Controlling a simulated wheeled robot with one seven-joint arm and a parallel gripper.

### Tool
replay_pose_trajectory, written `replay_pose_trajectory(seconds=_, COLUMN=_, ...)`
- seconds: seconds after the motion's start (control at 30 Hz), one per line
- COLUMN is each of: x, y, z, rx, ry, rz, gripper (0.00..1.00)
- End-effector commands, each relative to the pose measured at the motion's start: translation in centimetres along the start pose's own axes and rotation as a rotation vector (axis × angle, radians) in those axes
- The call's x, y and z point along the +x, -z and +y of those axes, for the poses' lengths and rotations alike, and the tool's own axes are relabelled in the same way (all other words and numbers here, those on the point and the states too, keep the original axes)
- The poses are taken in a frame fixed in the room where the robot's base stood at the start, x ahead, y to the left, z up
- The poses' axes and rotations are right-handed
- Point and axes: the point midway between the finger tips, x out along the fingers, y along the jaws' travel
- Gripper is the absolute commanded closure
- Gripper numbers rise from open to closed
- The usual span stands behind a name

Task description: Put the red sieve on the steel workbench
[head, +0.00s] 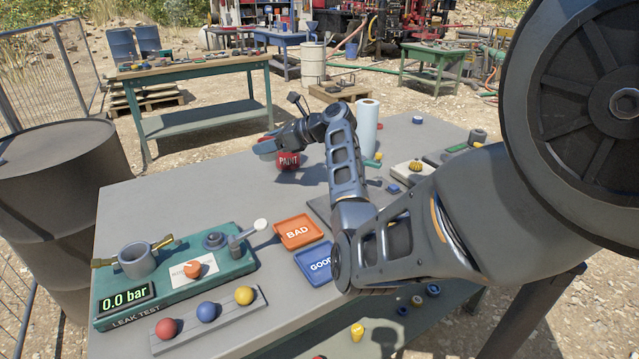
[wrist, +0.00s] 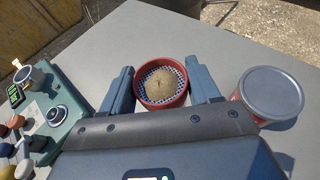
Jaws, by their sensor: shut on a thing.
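The red sieve (wrist: 160,105) is round, with a blue-and-white mesh and a brown rounded lump in it. My gripper (wrist: 163,86) is shut on it, one finger on each side. In the head view my gripper (head: 267,147) is over the far left part of a grey-topped workbench (head: 190,200), which looks like the steel one. There the sieve is mostly hidden, with only a red edge showing behind my gripper. I cannot tell whether the sieve touches the bench top.
A red paint tin (head: 288,161) stands close right of the sieve; its grey lid shows in the wrist view (wrist: 272,90). The teal leak tester (head: 175,275), orange tray (head: 297,231) and blue tray (head: 318,264) are nearer. A paper roll (head: 366,128) stands right. The bench's left is clear.

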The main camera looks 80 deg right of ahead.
Motion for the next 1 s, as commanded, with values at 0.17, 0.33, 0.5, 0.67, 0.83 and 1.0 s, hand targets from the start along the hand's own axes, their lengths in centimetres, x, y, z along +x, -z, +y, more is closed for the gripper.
replay_pose_trajectory(seconds=0.17, x=0.5, y=0.1, z=0.3, rx=0.000, ry=-0.002, rz=0.001, gripper=0.70)
replay_pose_trajectory(seconds=0.33, x=3.1, y=0.8, z=2.2, rx=0.001, ry=-0.005, rz=0.003, gripper=0.70)
replay_pose_trajectory(seconds=0.5, x=6.5, y=1.7, z=4.4, rx=0.001, ry=-0.004, rz=0.003, gripper=0.70)
replay_pose_trajectory(seconds=0.67, x=9.3, y=2.5, z=6.2, rx=0.000, ry=-0.003, rz=0.002, gripper=0.70)
replay_pose_trajectory(seconds=0.83, x=10.9, y=2.9, z=7.2, rx=-0.001, ry=0.000, rz=0.001, gripper=0.70)
replay_pose_trajectory(seconds=1.0, x=11.6, y=4.2, z=7.3, rx=0.003, ry=0.000, rz=0.001, gripper=0.70)
